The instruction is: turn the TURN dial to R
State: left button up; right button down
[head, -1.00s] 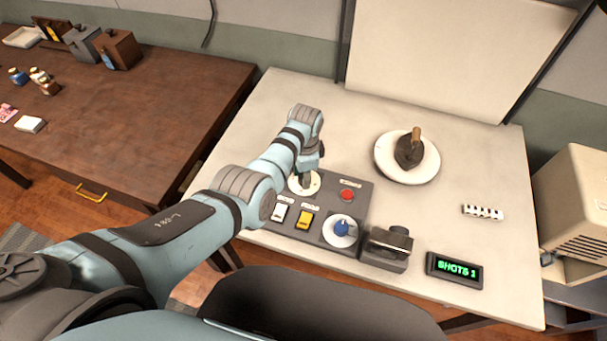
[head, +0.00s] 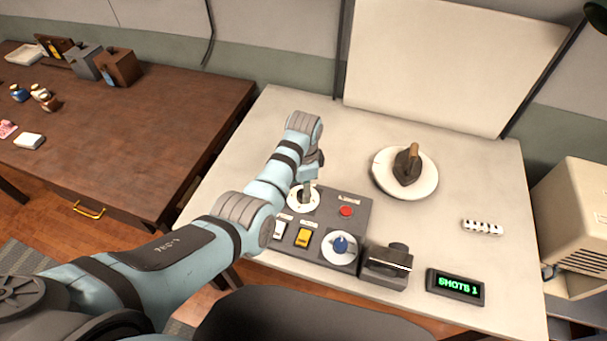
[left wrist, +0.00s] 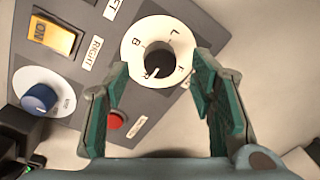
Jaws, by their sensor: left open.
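The TURN dial is a white disc (head: 293,201) at the back left of a dark grey control panel (head: 325,215). In the left wrist view its disc (left wrist: 133,58) carries the letters B, L, F and R around a dark knob (left wrist: 157,62). The knob's lower end seems to lie by the R, but its exact pointing is hard to tell. My left gripper (head: 308,180) reaches down over the dial. In the left wrist view the gripper (left wrist: 160,72) is open, one finger on each side of the knob, with no clear contact. My right gripper is not in view.
The panel also bears a red button (head: 346,211), a white switch (head: 279,229), a yellow switch (head: 303,238) and a blue knob (head: 341,244). A dark box (head: 388,268) and a SHOTS display (head: 455,287) stand to the right.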

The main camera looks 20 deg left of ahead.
pick_arm(q)
notch_tip(320, 180, up, 9)
jog(key=shift+s+d, duration=0.2)
jog(key=shift+f, duration=0.15)
